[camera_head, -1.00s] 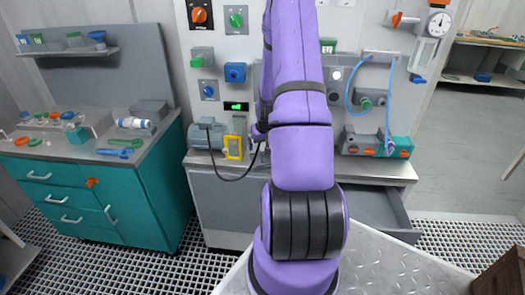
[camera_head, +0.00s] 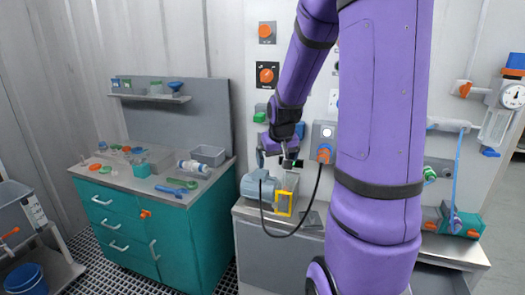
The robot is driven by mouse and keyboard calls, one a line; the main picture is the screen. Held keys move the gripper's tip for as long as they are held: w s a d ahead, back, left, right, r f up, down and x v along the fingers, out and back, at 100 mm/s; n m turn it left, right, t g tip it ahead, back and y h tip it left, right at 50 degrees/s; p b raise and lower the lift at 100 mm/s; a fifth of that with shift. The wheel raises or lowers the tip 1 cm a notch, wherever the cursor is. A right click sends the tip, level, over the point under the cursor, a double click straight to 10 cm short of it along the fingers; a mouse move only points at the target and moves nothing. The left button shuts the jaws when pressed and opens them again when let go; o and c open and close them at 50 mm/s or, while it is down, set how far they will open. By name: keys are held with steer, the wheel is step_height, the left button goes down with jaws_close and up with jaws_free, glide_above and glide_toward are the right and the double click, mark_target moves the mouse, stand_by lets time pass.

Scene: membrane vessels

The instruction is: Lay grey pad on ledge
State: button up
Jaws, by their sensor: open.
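My gripper (camera_head: 272,158) is open at the end of my purple arm. It hangs in front of the wall panel, just above the grey motor-like unit on the bench. No object shows clearly between its fingers. I cannot pick out the grey pad for certain. A small flat dark grey piece (camera_head: 312,219) lies on the bench top beside the yellow frame, partly hidden by my arm. A narrow grey ledge (camera_head: 150,98) is fixed to the board above the teal cabinet, left of my gripper, with small vessels on it. I cannot tell whether this is the task's ledge.
The grey motor (camera_head: 258,188), yellow frame (camera_head: 284,203) and a black cable stand close under my gripper. The teal cabinet (camera_head: 150,235) bears a grey bin (camera_head: 207,155), a blue tool and small parts. My arm hides much of the panel. A cart stands at far left.

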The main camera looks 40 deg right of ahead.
steer(key=s+a+r+n+t, duration=0.1)
steer(key=s+a+r, duration=0.2)
steer(key=a+r, duration=0.35)
steer(key=s+a+r+n, duration=0.1)
steer(key=s+a+r, duration=0.2)
steer(key=a+r, duration=0.3)
steer(key=s+a+r+n+y, duration=0.2)
steer(key=s+a+r, duration=0.1)
steer(key=s+a, duration=0.7)
steer(key=shift+s+a+r+n+t, duration=0.25)
steer(key=shift+s+n+t, duration=0.15)
steer(key=shift+s, duration=0.7)
